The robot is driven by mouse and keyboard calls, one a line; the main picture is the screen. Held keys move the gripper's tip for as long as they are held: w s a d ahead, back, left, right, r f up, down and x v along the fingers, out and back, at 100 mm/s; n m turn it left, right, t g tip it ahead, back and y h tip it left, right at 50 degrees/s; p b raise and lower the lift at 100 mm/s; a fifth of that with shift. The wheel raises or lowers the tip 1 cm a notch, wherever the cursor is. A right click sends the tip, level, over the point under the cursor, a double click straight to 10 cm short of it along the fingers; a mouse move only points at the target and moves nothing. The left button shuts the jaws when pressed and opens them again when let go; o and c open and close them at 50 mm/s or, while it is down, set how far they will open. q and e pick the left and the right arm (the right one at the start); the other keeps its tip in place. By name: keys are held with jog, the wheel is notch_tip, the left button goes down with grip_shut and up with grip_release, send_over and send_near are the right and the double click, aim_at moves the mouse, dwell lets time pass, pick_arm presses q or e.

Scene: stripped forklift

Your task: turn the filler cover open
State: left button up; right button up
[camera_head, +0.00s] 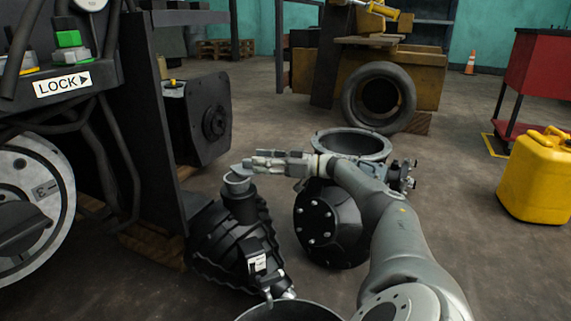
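My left gripper is not in view.
A dark panel (148,130) and a wheel (30,205) stand at left. A flanged black housing (320,222) and a round open ring (350,138) stand close to my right arm. A yellow canister (540,180) is at right. Open floor lies between.

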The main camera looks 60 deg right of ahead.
jog(key=v, duration=0.9)
jog(key=shift+s, duration=0.1)
